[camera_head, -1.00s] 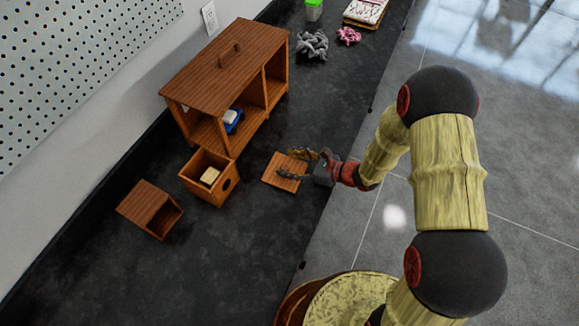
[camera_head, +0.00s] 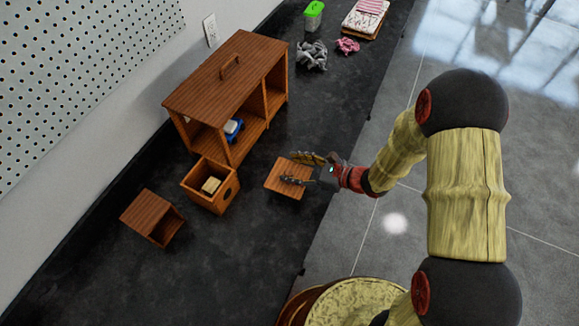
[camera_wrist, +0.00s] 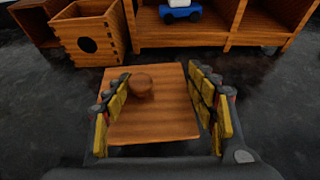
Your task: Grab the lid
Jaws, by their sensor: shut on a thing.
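The lid is a flat square wooden plate (camera_head: 274,179) with a round knob, near the front edge of the dark counter. It also fills the middle of the wrist view (camera_wrist: 165,120), with its knob (camera_wrist: 141,84) left of centre. My gripper (camera_head: 297,169) has its two fingers along opposite sides of the lid, shut on it, as the wrist view also shows (camera_wrist: 160,100). The knob lies between the fingers, apart from them. I cannot tell clearly whether the lid is clear of the counter.
An open wooden box (camera_head: 221,199) with a pale block (camera_head: 211,185) inside stands left of the lid. Another wooden box (camera_head: 146,212) lies further left. A wooden shelf (camera_head: 222,75) holding a blue toy car (camera_head: 233,128) stands behind. Crumpled grey (camera_head: 312,56) and pink (camera_head: 347,46) cloths lie far back.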

